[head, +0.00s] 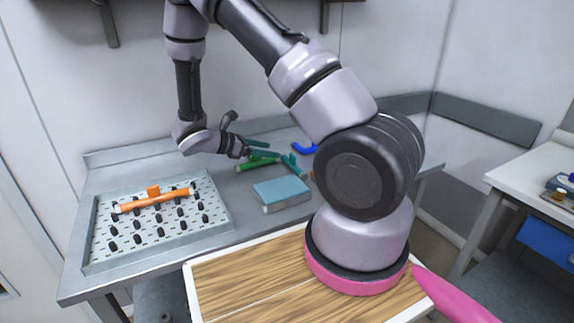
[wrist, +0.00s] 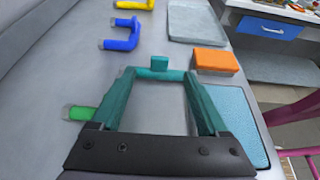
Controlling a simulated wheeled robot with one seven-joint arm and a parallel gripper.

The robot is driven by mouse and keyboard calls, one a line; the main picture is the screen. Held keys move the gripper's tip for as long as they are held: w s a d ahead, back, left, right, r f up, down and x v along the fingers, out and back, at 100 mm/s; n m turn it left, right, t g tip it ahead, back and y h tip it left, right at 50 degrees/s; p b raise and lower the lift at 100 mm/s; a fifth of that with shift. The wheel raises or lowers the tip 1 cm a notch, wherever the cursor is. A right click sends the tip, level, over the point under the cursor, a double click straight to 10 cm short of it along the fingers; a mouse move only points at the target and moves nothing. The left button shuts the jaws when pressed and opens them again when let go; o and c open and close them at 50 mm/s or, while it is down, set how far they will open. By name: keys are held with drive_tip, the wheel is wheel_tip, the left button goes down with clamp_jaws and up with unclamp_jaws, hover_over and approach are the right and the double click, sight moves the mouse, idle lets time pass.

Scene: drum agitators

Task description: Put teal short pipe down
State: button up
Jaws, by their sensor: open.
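My gripper (head: 274,150) reaches low over the grey bench, right of the pegged tray. Its two teal fingers are spread apart. In the wrist view my gripper (wrist: 160,82) has the teal short pipe (wrist: 160,74) crosswise at its fingertips, with a small stub pointing away. The pipe also shows in the head view (head: 291,163), just beyond the fingertips, low at the bench. I cannot tell whether the fingertips still touch it. A bright green pipe (head: 255,165) lies beside the gripper, mostly hidden in the wrist view (wrist: 82,113).
The perforated tray (head: 225,224) holds an orange pipe (head: 158,201) among black pegs. A light-blue-topped box (head: 281,192) stands close in front. Blue (wrist: 122,36) and yellow (wrist: 133,5) pipes and an orange box (wrist: 215,61) are farther along the bench. A wood-topped surface (head: 240,284) is nearest.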

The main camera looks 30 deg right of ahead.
sight(291, 156)
drive_tip(key=x, duration=0.4)
drive_tip(key=shift+d+f, duration=0.15)
drive_tip(key=shift+d, duration=0.2)
drive_tip(key=x, duration=0.6)
drive_tip(key=shift+a+f, duration=0.2)
drive_tip(key=shift+f, duration=0.1)
drive_tip(key=shift+c, duration=0.3)
clamp_jaws()
